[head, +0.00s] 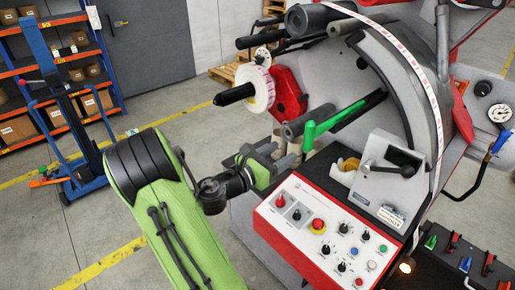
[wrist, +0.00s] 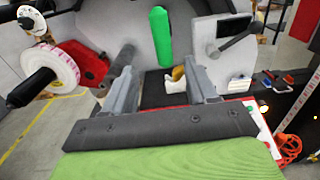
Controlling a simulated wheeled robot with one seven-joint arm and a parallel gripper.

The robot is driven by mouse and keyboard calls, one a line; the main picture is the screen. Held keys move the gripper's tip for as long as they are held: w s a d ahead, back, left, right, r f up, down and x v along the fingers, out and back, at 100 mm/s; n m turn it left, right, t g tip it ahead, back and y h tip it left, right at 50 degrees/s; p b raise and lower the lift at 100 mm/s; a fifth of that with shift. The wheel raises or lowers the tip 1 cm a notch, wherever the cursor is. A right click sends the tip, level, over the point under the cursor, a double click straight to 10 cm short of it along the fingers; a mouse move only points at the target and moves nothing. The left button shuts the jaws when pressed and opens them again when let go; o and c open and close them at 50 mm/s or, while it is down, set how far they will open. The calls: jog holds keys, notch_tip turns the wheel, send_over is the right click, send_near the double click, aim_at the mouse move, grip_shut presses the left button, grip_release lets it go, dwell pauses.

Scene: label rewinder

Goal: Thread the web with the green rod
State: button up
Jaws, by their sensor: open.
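The green rod (head: 335,118) sticks out from the rewinder's face, with a black bar continuing behind it toward the machine. In the wrist view the green rod (wrist: 161,38) stands upright beyond my fingers, between them in the picture. My gripper (head: 272,160) is open and empty, just below and left of the rod's near end, apart from it. Both fingers of my gripper (wrist: 160,78) show in the wrist view with a gap between them. The web (head: 425,75), a white printed strip, arcs over the grey drum and down its right side.
A label roll (head: 258,88) sits on a black spindle at the left, before a red bracket (head: 289,92). A control panel (head: 320,232) with knobs lies below right of my gripper. A grey box with a black lever (head: 392,165) stands right of the rod.

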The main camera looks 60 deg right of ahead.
aim_at(306, 138)
jog(key=p+x, duration=0.1)
jog(key=x, duration=0.4)
jog(key=p+x, duration=0.2)
jog(key=x, duration=0.4)
jog(key=shift+s+a+r, duration=0.1)
jog(key=shift+s+r, duration=0.05)
jog(key=shift+s, duration=0.05)
jog(key=shift+s+d, duration=0.25)
jog(key=shift+d, duration=0.3)
jog(key=shift+f, duration=0.2)
jog(key=shift+c, duration=0.4)
grip_shut()
jog(key=shift+r+p, duration=1.35)
jog(key=shift+p, duration=0.25)
jog(key=shift+r, duration=0.25)
